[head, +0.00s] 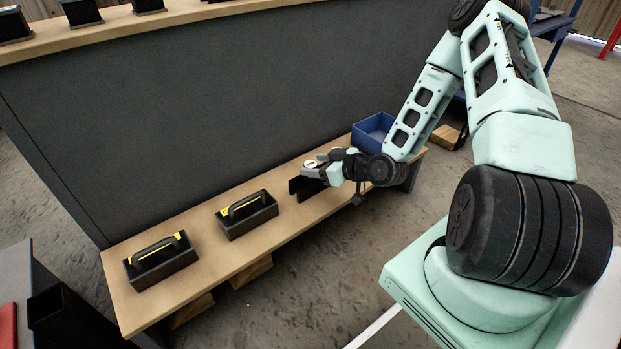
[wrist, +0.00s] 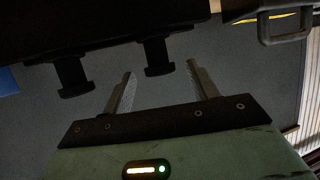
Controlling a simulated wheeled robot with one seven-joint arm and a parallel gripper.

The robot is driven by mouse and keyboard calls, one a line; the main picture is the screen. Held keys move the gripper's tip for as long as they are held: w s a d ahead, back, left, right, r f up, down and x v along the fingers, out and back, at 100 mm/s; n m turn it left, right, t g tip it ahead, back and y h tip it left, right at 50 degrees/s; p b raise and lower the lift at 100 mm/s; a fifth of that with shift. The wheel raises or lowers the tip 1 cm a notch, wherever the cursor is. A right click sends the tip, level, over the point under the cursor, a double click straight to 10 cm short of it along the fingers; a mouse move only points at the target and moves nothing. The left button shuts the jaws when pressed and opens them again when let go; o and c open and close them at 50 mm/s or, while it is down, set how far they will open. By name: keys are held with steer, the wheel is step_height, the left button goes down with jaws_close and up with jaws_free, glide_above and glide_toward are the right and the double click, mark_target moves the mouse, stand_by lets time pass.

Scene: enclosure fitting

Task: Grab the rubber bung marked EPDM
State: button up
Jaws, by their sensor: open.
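In the wrist view two dark flanged plugs that look like rubber bungs, one at left (wrist: 73,72) and one nearer the middle (wrist: 157,58), project from a black holder (wrist: 110,28). No EPDM marking is readable on either. My gripper (wrist: 160,69) is open, its two fingers apart with nothing held. The middle plug appears between the fingertips in the picture; I cannot tell how far beyond them it is. In the head view my gripper (head: 312,168) is low over the bench, beside the dark holder (head: 300,187), which it partly hides.
Two black carriers with yellow-striped handles (head: 160,262) (head: 247,213) stand along the wooden bench (head: 208,272). A blue bin (head: 372,128) is at its far end. A tall grey panel (head: 190,120) rises behind. A handled carrier (wrist: 286,28) also shows in the wrist view.

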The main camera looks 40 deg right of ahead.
steer(key=b+x, duration=0.2)
steer(key=x, duration=0.1)
steer(key=shift+w+a+f, duration=0.1)
steer(key=shift+w+f, duration=0.15)
steer(key=shift+f, duration=0.05)
steer(key=shift+w+a, duration=0.1)
steer(key=shift+w, duration=0.2)
steer(key=c, duration=1.1)
